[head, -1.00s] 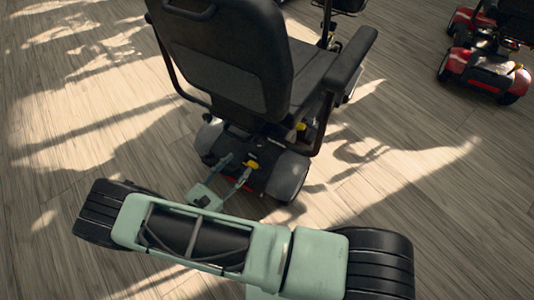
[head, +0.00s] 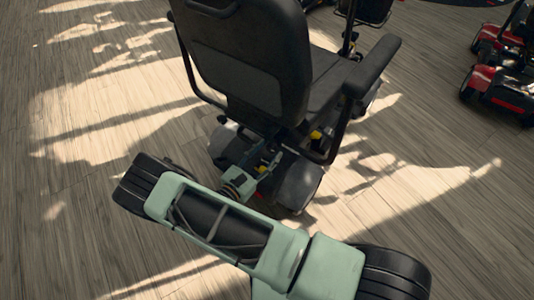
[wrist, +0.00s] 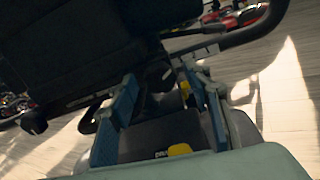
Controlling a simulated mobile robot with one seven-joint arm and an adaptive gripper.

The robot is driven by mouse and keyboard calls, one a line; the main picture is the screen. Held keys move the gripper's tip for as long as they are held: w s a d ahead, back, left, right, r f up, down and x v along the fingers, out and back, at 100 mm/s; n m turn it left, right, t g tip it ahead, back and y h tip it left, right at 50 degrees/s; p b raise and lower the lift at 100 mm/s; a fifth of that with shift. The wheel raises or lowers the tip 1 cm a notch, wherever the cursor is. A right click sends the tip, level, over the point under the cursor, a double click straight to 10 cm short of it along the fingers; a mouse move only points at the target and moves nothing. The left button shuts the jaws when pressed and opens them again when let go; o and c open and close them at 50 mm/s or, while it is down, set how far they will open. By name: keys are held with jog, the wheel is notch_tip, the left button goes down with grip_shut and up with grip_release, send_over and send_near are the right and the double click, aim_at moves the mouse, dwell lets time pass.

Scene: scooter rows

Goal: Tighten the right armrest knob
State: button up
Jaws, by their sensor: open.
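A black scooter seat (head: 250,75) is seen from behind in the head view. Its right armrest (head: 372,66) stands on a bent black tube, which also crosses the upper right of the wrist view (wrist: 240,38). I cannot clearly make out the right armrest knob; a small dark round end (wrist: 34,122) shows at the left in the wrist view, but I cannot tell what it is. My gripper (head: 257,166) is low behind the seat, above the scooter's rear cover. In the wrist view its blue fingers (wrist: 165,98) are apart, with nothing held between them.
The scooter's rear body (head: 295,182) with yellow parts (wrist: 180,149) lies below my gripper. A red scooter (head: 500,85) stands at the upper right, with open wooden floor (head: 440,200) between. Sunlit floor (head: 110,115) to the left is clear.

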jog(key=shift+c, duration=0.3)
jog(key=c, duration=1.1)
